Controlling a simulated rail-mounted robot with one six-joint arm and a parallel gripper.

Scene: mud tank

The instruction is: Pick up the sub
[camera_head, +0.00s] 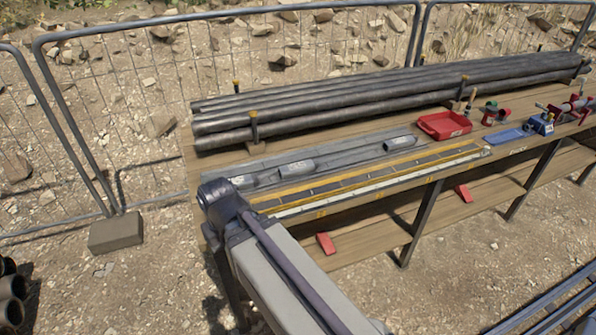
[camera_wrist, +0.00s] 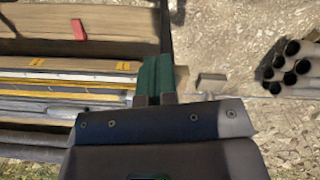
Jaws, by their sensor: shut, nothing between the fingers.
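The lettering is too small to tell which is the sub. My gripper (camera_wrist: 156,60) has green fingers, shut together and empty, above the bench's near end in the wrist view. In the head view my arm hides the gripper. No sub can be made out clearly in the wrist view.
The bench (camera_head: 225,158) carries long dark pipes (camera_head: 350,100) along its back, a yellow-edged strip (camera_head: 370,172), a red tray (camera_head: 444,124) and a blue tray (camera_head: 508,137). A wire fence (camera_head: 130,120) stands behind. Pipe ends (camera_wrist: 290,65) lie off the bench's end.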

